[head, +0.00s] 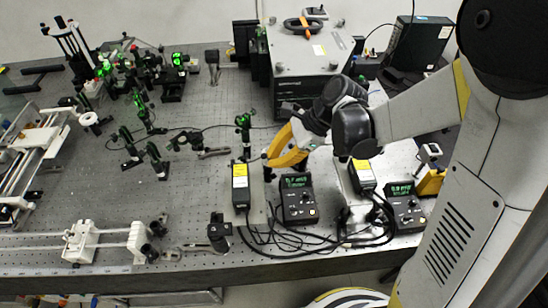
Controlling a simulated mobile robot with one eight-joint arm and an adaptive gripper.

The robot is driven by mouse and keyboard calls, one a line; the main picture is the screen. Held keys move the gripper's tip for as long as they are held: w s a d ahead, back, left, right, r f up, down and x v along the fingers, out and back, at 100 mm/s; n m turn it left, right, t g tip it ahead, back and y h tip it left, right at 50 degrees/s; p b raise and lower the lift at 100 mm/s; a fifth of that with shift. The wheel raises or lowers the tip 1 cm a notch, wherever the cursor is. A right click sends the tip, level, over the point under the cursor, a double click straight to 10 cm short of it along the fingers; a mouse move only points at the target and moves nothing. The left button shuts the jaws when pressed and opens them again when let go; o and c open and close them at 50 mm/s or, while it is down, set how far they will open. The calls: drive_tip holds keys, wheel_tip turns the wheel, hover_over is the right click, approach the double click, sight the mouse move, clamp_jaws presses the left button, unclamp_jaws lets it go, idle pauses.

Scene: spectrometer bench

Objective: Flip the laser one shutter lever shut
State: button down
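Two dark laser boxes with yellow and white labels are on the bench in the head view. One laser (240,190) is left of centre; the other laser (362,174) is to the right, partly behind my arm. I cannot read which is laser one. A shutter lever is too small to make out on either. My gripper (268,160), at the end of the yellow wrist part, is above the bench just right of the far end of the left laser. Its fingers are small and partly hidden, so I cannot tell whether they are open or touching anything.
Two controllers with green displays, one left (297,198) and one right (405,206), stand near the front edge among loose black cables (330,240). A large grey instrument (305,55) stands behind my wrist. Small optics mounts (243,125) with green glints spread across the left.

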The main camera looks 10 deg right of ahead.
sight(264, 155)
drive_tip(key=shift+a+r+h+p, duration=0.1)
drive_tip(key=shift+r+h+p, duration=0.35)
drive_tip(key=shift+h+p, duration=0.15)
drive_tip(key=a+r+h+p, duration=0.1)
drive_tip(key=h, duration=0.1)
drive_tip(key=r+h+p, duration=0.1)
drive_tip(key=h, duration=0.1)
drive_tip(key=a+r+h+p, duration=0.1)
drive_tip(key=h, duration=0.2)
drive_tip(key=shift+a+r, duration=0.3)
drive_tip(key=shift+w+a+r, duration=0.1)
drive_tip(key=shift+a+r, duration=0.3)
drive_tip(key=shift+a, duration=0.25)
drive_tip(key=shift+r, duration=0.1)
drive_tip(key=shift+r+p, duration=0.6)
drive_tip(key=shift+r, duration=0.1)
